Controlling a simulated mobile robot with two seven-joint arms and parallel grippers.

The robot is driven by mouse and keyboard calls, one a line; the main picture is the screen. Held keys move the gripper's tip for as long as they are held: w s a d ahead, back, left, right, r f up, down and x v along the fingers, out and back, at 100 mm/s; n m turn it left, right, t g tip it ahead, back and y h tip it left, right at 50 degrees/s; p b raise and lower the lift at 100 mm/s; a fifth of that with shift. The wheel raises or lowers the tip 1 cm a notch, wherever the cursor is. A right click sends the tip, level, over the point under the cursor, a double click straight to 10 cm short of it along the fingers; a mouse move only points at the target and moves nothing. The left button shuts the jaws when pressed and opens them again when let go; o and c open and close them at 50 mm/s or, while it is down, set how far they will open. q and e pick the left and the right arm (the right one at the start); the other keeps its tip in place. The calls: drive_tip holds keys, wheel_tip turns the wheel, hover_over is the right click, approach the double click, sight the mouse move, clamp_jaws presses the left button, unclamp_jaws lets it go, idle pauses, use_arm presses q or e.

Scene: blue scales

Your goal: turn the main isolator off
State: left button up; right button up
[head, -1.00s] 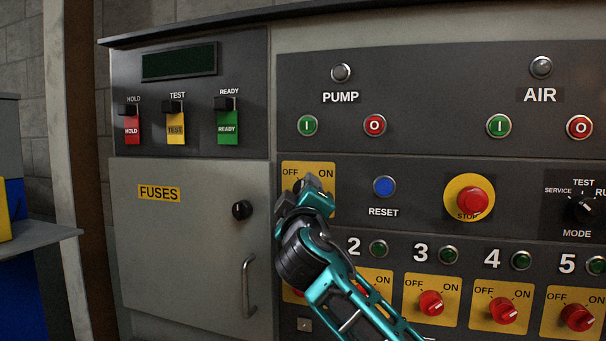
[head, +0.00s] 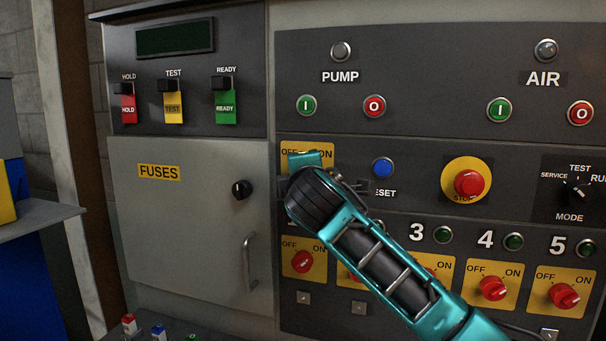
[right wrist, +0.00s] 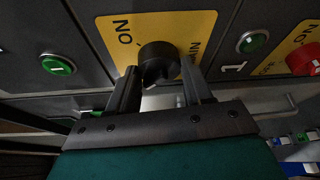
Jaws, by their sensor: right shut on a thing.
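The main isolator is a black rotary knob (right wrist: 158,60) on a yellow plate (right wrist: 112,28). In the right wrist view the plate shows ON and part of another word. In the head view the top of the plate (head: 327,153) shows OFF and ON, but my right gripper and wrist cover the knob. My right gripper (right wrist: 160,82) is shut on the knob, one finger on each side. Its fingertips are hidden behind the wrist in the head view. Which mark the knob points to cannot be told. My left gripper is not in view.
A blue RESET button (head: 383,168) and a red STOP button (head: 469,183) sit right of the plate. Red rotary switches (head: 303,262) run below, some behind my arm. The grey fuse door (head: 190,225) with its black knob (head: 242,189) lies left.

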idle(0.7)
drive_tip(key=o, duration=1)
drive_tip(key=shift+o, duration=0.2)
drive_tip(key=s+r+b, duration=0.1)
drive_tip(key=s, duration=1.1)
drive_tip(key=shift+s+d, duration=0.4)
drive_tip(key=shift+d, duration=0.05)
